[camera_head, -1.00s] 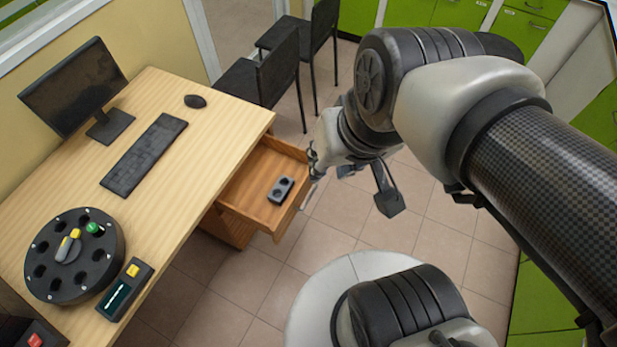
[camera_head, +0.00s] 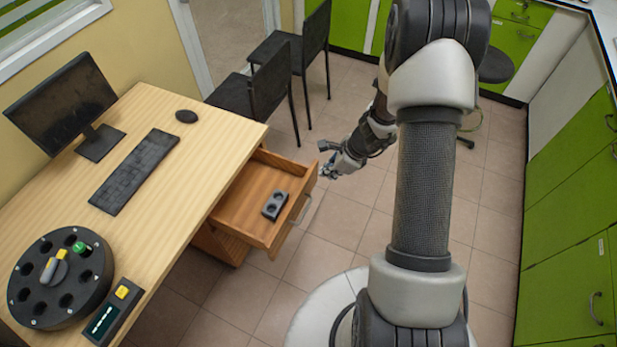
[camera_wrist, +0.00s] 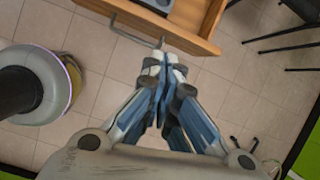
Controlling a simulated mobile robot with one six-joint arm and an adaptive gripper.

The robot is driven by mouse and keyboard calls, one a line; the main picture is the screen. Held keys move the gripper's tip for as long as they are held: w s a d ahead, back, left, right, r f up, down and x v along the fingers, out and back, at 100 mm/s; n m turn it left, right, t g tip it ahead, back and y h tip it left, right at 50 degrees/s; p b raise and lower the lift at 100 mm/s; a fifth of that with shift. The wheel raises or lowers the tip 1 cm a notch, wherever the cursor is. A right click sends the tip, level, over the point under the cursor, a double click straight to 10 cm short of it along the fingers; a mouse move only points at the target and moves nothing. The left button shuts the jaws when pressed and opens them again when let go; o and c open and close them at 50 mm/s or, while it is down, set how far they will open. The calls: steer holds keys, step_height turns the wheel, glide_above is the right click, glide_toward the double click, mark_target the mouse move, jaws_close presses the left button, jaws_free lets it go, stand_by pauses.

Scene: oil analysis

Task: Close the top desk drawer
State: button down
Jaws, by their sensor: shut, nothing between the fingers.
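The top desk drawer (camera_head: 262,205) is pulled out from the desk (camera_head: 190,150), with a dark two-hole block (camera_head: 275,204) lying in it. Its bar handle (camera_head: 300,208) is on the front panel. My gripper (camera_head: 328,172) is shut and empty, just outside the drawer's front near its far corner. In the wrist view, my gripper (camera_wrist: 163,62) points at the drawer front (camera_wrist: 185,36), close to one end of the handle (camera_wrist: 135,30). I cannot tell whether the fingertips touch it.
A monitor (camera_head: 65,103), keyboard (camera_head: 135,170), mouse (camera_head: 187,116) and round black carousel (camera_head: 60,278) stand on the desk. Black chairs (camera_head: 270,82) are behind the drawer. Green cabinets (camera_head: 575,200) line the right. The tiled floor (camera_head: 340,215) before the drawer is clear.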

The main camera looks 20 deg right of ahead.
step_height(320, 180, down, 6)
steer(key=s+d+m, duration=0.2)
steer(key=b, duration=0.4)
glide_above(312, 199)
steer(key=shift+s+f, duration=0.1)
steer(key=shift+f, duration=4.25)
